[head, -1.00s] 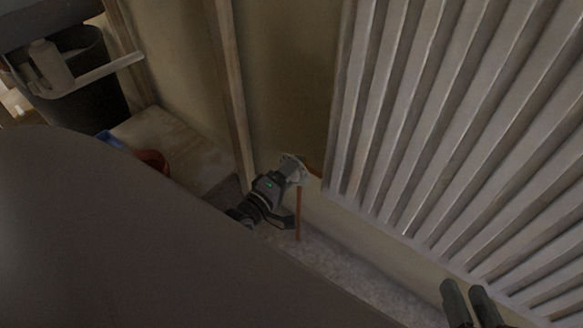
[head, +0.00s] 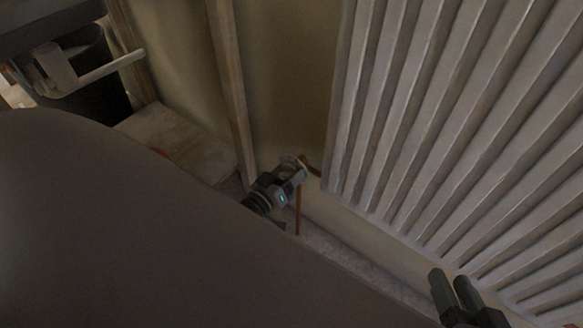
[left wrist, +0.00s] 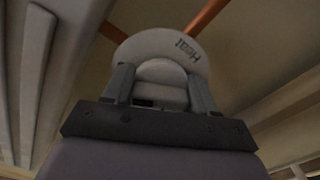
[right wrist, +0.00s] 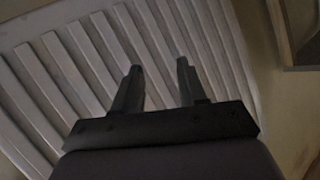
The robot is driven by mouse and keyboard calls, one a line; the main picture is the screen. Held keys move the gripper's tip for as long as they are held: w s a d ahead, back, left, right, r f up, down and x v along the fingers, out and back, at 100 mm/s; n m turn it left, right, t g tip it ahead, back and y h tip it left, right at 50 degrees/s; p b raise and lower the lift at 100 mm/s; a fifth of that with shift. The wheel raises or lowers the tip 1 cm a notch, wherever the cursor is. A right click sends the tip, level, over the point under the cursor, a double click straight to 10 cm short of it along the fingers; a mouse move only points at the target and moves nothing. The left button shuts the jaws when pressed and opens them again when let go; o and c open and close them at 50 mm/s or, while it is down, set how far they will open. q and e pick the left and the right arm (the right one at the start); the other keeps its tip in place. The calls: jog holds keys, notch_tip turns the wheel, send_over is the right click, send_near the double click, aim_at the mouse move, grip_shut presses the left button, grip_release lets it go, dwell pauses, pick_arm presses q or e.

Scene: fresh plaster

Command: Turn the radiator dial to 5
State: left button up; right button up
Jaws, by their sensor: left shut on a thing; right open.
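The white radiator dial (left wrist: 163,48) fills the middle of the left wrist view, between the two fingers of my left gripper (left wrist: 162,82). Dark lettering shows on its rim; I cannot read a setting number. In the head view the dial (head: 292,168) sits at the radiator's lower left corner, and my left gripper (head: 284,178) is shut on it, partly hiding it. My right gripper (head: 456,290) is open and empty in front of the radiator's lower part; it also shows in the right wrist view (right wrist: 158,88).
The ribbed radiator (head: 440,130) fills the right side. A copper pipe (head: 298,212) runs down below the dial. A wooden post (head: 231,95) stands left of it. A dark bucket (head: 95,85) is at the upper left. My arm covers the lower left.

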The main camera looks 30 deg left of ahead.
pick_arm(q)
jog(key=shift+d+m, duration=0.1)
jog(key=shift+m, duration=1.1)
pick_arm(e)
jog(key=shift+s+d+f, duration=0.2)
jog(key=shift+d, duration=0.15)
jog(key=shift+h, duration=0.4)
pick_arm(q)
jog(key=shift+f, duration=0.1)
jog(key=o, duration=1)
pick_arm(e)
jog(key=shift+r, duration=0.1)
pick_arm(q)
jog(key=shift+s+p, duration=0.15)
jog(key=shift+p, duration=0.15)
